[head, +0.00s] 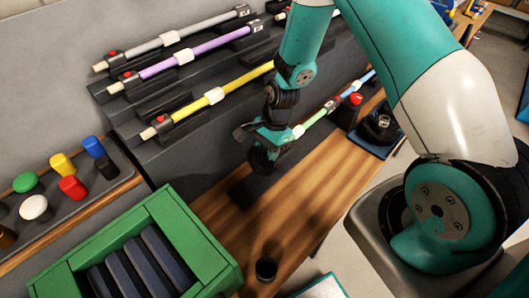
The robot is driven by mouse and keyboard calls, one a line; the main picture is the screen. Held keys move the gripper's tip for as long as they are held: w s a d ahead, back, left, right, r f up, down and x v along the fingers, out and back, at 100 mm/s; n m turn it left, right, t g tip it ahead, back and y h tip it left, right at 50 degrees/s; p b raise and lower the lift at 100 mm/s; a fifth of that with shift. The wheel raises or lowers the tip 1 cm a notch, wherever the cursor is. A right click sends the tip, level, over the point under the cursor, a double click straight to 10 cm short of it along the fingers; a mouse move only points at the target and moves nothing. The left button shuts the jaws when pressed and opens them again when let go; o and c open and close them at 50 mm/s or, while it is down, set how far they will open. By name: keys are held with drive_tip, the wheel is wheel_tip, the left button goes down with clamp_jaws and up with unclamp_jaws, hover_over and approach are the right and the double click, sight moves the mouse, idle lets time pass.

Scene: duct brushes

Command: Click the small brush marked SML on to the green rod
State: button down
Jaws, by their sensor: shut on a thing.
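My gripper (262,150) points down over the lower front of the rack and is shut on a dark piece that looks like the small brush, though the jaws hide most of it. No SML mark can be read. The green rod (317,118) slopes up to the right just beyond the gripper, with a white collar (298,131) close to the jaws. Its left end is hidden behind the gripper, so I cannot tell whether the brush touches the rod.
Grey (210,28), purple (215,47) and yellow rods (245,79) lie on the dark rack. A blue rod (370,77) is beyond the green one. A green crate (190,235) and a tray of coloured knobs (100,200) stand left. The wooden bench (320,190) is mostly clear.

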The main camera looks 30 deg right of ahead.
drive_tip(key=shift+d, duration=0.2)
drive_tip(key=c, duration=0.7)
unclamp_jaws()
drive_tip(key=shift+w+r, duration=0.1)
drive_tip(key=b+v, duration=0.2)
drive_tip(key=v, duration=1.5)
drive_tip(key=s+a+r+n, duration=0.6)
drive_tip(key=s+n, duration=0.4)
drive_tip(key=s+a+r+n+t+y, duration=0.1)
drive_tip(key=s+a+r+n, duration=0.5)
drive_tip(key=s+n, duration=0.5)
drive_tip(key=shift+s+a+r+n, duration=0.3)
drive_tip(key=shift+s+a, duration=0.05)
drive_tip(key=shift+a, duration=0.35)
